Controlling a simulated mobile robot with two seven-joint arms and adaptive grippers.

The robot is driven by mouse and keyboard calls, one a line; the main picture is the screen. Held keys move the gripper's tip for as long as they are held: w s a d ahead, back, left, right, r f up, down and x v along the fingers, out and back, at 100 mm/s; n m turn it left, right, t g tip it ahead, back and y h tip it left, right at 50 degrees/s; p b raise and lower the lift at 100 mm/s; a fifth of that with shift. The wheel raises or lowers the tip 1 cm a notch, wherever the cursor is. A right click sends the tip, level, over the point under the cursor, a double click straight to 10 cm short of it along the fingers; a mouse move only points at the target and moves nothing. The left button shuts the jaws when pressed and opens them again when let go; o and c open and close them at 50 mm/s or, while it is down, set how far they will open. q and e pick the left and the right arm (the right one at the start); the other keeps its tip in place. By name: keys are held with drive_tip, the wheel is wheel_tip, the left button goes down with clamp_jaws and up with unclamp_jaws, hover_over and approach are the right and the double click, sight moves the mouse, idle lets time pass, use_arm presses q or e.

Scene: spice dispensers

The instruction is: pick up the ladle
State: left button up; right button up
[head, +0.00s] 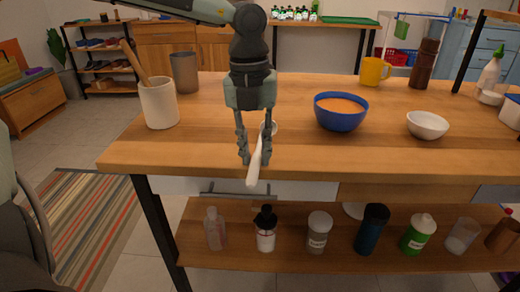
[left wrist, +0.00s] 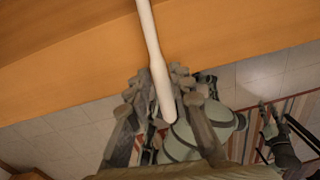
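The white ladle (head: 254,165) lies at the front edge of the wooden table, with its round bowl end on the table side and its handle sticking out past the edge towards me. In the left wrist view, its handle (left wrist: 151,35) runs down from the top and passes between the fingers. My left gripper (head: 256,157) points down from above, its fingers closed in on either side of the handle. The fingertips (left wrist: 160,80) sit close against the handle in the left wrist view.
On the table (head: 210,140) stand a white crock (head: 158,104) with a wooden utensil, a grey cup (head: 185,73), a blue bowl (head: 341,118), a white bowl (head: 427,125) and a yellow mug (head: 374,71). Several bottles stand on the shelf below.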

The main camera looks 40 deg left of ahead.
sight(256, 156)
use_arm(q)
clamp_jaws()
